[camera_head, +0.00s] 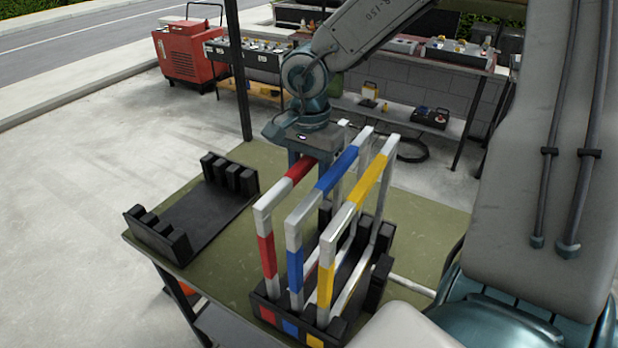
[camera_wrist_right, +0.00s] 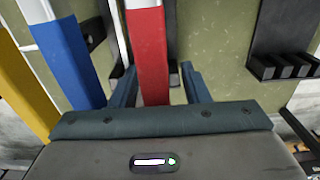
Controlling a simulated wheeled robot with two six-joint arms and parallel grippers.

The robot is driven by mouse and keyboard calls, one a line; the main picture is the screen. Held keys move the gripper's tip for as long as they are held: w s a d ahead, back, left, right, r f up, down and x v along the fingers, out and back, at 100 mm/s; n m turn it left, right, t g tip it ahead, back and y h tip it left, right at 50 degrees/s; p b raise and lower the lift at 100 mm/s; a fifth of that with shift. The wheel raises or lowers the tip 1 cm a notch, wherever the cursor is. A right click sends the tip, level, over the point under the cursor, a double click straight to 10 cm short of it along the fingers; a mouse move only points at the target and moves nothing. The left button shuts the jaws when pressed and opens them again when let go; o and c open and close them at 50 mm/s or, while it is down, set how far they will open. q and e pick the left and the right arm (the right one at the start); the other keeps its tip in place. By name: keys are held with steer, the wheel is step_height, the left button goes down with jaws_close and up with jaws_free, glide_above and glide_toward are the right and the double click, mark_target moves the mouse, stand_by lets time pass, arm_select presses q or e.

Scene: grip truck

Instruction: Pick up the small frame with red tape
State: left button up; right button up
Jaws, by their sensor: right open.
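The small frame with red tape (camera_head: 266,255) stands upright at the left of a black slotted rack (camera_head: 353,328), and its red-taped top bar also shows in the right wrist view (camera_wrist_right: 148,48). My right gripper (camera_head: 312,168) is at the far part of this top bar. In the right wrist view the gripper's fingers (camera_wrist_right: 157,84) are apart, one on each side of the red-taped bar. I cannot tell whether either finger touches it. My left gripper is in neither view.
A blue-taped frame (camera_head: 294,270) and a yellow-taped frame (camera_head: 326,285) stand close beside the red one. An empty black rack (camera_head: 205,215) lies to the left on the green table (camera_head: 225,285). A dark post (camera_head: 238,80) rises behind the table.

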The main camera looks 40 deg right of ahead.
steer(key=shift+s, duration=0.1)
jaws_close()
stand_by(1.3)
